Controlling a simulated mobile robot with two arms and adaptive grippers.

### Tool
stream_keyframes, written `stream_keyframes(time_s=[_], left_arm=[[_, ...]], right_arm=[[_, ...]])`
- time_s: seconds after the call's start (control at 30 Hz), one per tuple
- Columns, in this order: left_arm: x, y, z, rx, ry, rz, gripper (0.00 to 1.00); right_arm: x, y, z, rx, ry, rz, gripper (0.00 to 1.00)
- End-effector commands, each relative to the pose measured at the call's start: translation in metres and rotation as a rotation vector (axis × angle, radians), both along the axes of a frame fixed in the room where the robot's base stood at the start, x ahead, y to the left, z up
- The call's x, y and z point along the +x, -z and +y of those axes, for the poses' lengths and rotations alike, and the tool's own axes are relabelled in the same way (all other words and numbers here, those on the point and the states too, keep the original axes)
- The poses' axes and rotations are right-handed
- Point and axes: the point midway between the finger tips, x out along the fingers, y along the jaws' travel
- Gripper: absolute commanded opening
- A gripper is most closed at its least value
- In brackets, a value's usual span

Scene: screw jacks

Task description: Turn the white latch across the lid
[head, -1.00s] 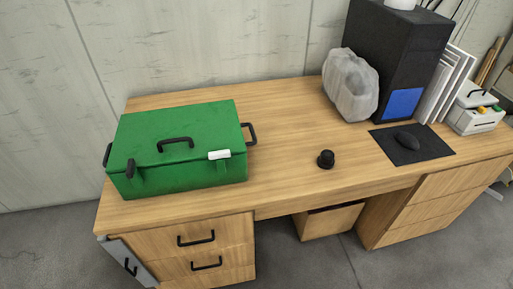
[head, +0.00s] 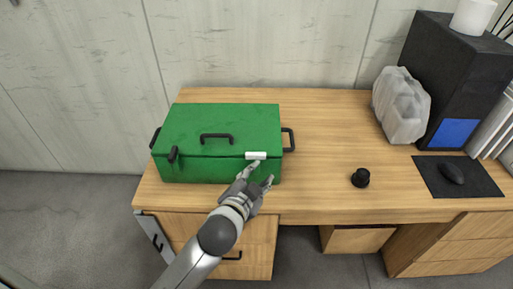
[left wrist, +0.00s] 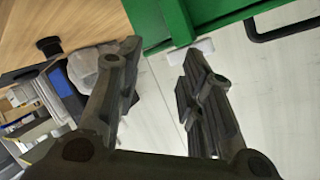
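The green case (head: 190,125) stands shut on the left part of the wooden desk. The white latch (head: 256,156) lies sideways along the lid's front edge, near the right corner. A black latch (head: 173,154) stands upright near the left corner. My left gripper (head: 263,174) is open and empty just below the white latch. In the left wrist view its two fingers (left wrist: 162,48) are spread apart. The white latch (left wrist: 203,46) shows there beyond the right-hand fingertip, partly hidden by it. Whether that finger touches it I cannot tell. My right gripper is not in view.
The lid has a black handle (head: 217,136), and another handle (head: 289,140) sticks out on the case's right side. A small black knob (head: 361,178) stands on the desk (head: 325,130), with a wrapped bundle (head: 402,105) and mouse pad (head: 430,175) farther right. The desk between is clear.

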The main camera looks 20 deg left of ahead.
Motion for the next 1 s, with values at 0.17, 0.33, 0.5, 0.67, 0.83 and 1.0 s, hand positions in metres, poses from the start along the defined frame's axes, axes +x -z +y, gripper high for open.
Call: stream_keyframes(time_s=[0.17, 0.33, 0.5, 0.67, 0.83, 1.0], left_arm=[[0.048, -0.127, -0.068, 0.231, 0.230, -0.493, 0.36], [0.044, -0.205, -0.144, 0.483, 0.470, -0.901, 0.36], [0.017, -0.232, -0.214, 0.766, 0.747, -1.252, 0.36], [-0.008, -0.212, -0.256, 1.060, 1.050, -1.513, 0.36], [-0.013, -0.161, -0.258, 1.391, 1.433, -1.673, 0.36], [0.010, -0.109, -0.208, 1.712, 1.887, -1.655, 0.36]], right_arm=[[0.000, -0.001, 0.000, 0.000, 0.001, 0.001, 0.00], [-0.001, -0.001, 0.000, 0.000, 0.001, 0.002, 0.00], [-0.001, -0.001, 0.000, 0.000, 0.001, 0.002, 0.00], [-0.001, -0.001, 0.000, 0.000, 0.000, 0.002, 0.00], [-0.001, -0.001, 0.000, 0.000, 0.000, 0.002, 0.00], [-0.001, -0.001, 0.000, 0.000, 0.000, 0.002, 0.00]])
